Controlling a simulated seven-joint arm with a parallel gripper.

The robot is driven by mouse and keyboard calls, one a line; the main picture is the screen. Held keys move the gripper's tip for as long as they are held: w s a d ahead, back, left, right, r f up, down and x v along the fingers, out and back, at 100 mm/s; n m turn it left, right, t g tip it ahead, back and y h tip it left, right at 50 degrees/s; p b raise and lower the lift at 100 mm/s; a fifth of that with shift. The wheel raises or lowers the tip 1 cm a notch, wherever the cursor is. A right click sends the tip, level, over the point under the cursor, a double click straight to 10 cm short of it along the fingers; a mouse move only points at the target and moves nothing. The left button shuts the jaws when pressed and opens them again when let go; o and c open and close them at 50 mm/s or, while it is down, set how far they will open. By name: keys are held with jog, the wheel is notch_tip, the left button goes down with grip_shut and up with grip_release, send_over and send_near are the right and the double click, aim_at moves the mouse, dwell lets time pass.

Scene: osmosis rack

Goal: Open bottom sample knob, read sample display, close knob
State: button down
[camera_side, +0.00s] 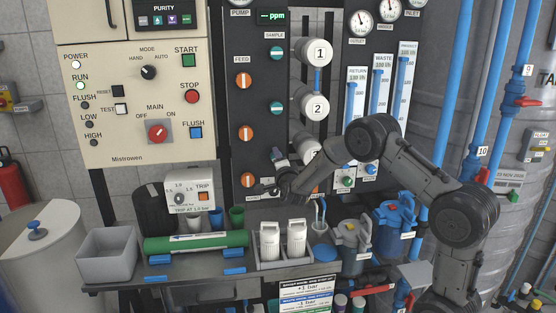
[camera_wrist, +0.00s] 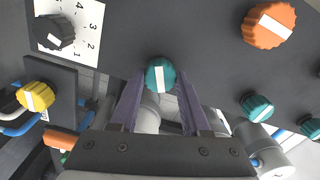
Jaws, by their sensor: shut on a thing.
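The bottom sample knob, a teal knob with a white stripe (camera_wrist: 160,72), sits on the dark panel in the wrist view. My gripper (camera_wrist: 160,84) is shut on it, one finger on each side. The stripe runs upright in that picture. In the side view my gripper (camera_side: 281,160) is at the lower panel and mostly hides this knob. Two more teal sample knobs show above, the upper (camera_side: 277,53) and the middle (camera_side: 278,108), with stripes lying about level. The sample display (camera_side: 272,16) at the top shows green dashes and "ppm".
Orange knobs (camera_side: 246,133) run down the left of the dark panel. White cylinders (camera_side: 314,108) stick out to the right. White bottles (camera_side: 270,240) stand in a tray below my gripper. A black knob (camera_wrist: 53,32) and a yellow knob (camera_wrist: 35,97) lie left in the wrist view.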

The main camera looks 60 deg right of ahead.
jog(key=m, duration=0.5)
jog(key=shift+f, duration=0.1)
dwell(0.5)
jog(key=shift+c, duration=1.9)
grip_release()
jog(key=v, duration=1.4)
